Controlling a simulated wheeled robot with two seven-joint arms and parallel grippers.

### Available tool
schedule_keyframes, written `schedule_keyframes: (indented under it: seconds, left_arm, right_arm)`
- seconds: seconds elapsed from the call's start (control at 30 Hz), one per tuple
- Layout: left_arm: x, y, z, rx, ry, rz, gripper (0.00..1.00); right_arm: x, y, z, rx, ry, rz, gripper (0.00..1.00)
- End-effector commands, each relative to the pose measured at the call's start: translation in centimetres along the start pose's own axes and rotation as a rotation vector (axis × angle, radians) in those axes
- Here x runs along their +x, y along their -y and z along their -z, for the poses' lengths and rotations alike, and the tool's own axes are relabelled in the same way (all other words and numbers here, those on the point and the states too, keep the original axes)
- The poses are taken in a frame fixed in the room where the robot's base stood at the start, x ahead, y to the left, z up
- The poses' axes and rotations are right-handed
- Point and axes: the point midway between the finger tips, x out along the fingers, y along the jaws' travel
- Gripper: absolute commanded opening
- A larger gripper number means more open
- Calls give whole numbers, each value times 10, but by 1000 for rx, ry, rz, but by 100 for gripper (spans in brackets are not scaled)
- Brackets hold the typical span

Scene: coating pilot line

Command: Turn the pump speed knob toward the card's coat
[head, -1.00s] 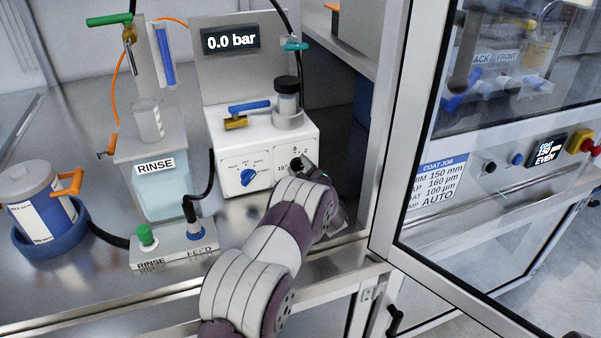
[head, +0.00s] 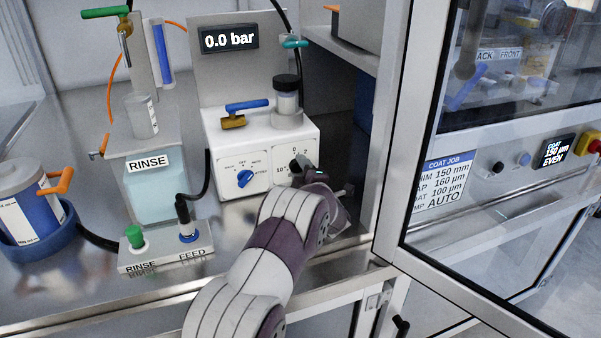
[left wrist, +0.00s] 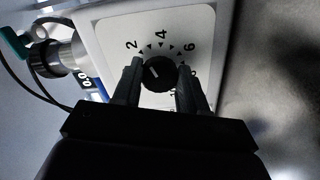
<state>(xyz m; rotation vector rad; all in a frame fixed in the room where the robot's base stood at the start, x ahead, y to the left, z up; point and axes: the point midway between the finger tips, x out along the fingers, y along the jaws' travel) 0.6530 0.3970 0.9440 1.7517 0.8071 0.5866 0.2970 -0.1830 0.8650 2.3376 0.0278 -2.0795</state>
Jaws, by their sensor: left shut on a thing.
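The black pump speed knob (left wrist: 160,73) sits on the white pump box's face, inside a printed scale with numbers such as 2, 4 and 6. A white mark shows on the knob; its exact reading is too small to tell. My left gripper (left wrist: 158,80) is shut on the knob, one finger on each side. In the head view my left gripper (head: 303,168) is at the right of the box front and partly hides the knob and scale. The COAT JOB card (head: 440,181) hangs at the right and lists 150 mm, 160 µm, 100 µm and AUTO. My right gripper is out of view.
A blue selector knob (head: 245,178) is left on the same white box (head: 225,138). The display (head: 229,38) reads 0.0 bar. The RINSE tank (head: 157,187) and the button box (head: 165,250) stand to the left. A framed glass door (head: 410,130) stands close right of my arm.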

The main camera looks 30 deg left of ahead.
Motion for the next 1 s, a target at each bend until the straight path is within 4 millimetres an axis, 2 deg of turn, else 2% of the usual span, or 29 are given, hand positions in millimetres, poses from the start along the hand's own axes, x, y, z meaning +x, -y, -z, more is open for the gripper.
schedule_keyframes:
  seconds: [0.27,0.3,0.33,0.37,0.67,1.0]
  left_arm:
    - [0,3,0,3,0,6,12]
    - [0,3,0,3,0,6,55]
    - [0,3,0,3,0,5,65]
    - [0,3,0,3,0,5,68]
    - [-4,2,0,3,1,3,68]
    - [-66,2,0,4,1,4,68]
  right_arm:
    - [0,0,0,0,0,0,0]
    - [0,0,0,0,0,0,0]
    - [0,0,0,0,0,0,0]
    - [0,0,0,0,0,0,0]
    - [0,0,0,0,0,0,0]
    - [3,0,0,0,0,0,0]
